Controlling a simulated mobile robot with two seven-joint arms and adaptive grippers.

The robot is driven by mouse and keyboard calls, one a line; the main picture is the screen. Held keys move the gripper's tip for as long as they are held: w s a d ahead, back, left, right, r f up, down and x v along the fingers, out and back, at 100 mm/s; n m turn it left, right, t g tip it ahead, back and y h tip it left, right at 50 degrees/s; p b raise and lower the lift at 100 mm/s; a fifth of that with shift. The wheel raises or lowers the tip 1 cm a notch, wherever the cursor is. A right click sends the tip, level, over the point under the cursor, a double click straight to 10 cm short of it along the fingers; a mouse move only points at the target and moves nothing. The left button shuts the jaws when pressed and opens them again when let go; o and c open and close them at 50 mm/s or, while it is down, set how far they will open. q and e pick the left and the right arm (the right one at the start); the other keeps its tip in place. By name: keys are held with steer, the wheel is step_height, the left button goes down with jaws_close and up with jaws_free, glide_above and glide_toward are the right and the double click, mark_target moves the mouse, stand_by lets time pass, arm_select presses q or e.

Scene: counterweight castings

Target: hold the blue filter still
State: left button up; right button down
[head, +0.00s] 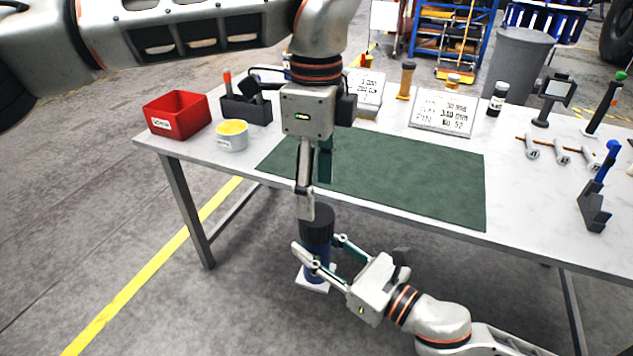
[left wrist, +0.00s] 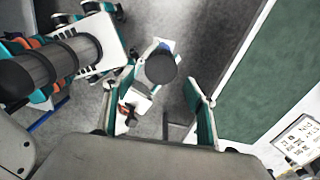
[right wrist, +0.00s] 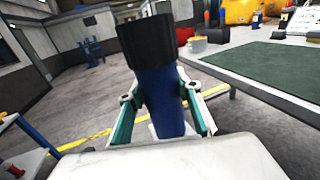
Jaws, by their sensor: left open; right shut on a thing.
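The blue filter (head: 317,247) is an upright cylinder with a black ribbed cap, in front of the table's near edge. My right gripper (head: 318,256) is shut on its blue body, one finger on each side. In the right wrist view the blue filter (right wrist: 162,95) stands between the fingers (right wrist: 163,118), leaning slightly. My left gripper (head: 314,202) points down above the black cap, open. In the left wrist view the cap (left wrist: 161,68) shows below and between the open fingers (left wrist: 160,105). Whether the left fingers touch the cap cannot be told.
The white table (head: 380,212) carries a green mat (head: 400,175), clear on top. A red bin (head: 177,114), a white cup with yellow content (head: 232,135) and a dark caddy (head: 247,108) stand at its left. Sign cards, bottles and hand tools line the back and right.

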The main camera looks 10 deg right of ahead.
mark_target(316, 214)
arm_select(q)
steer(key=n, duration=0.3)
steer(key=shift+r+n, duration=0.15)
steer(key=shift+n, duration=0.15)
steer(key=shift+f, duration=4.05)
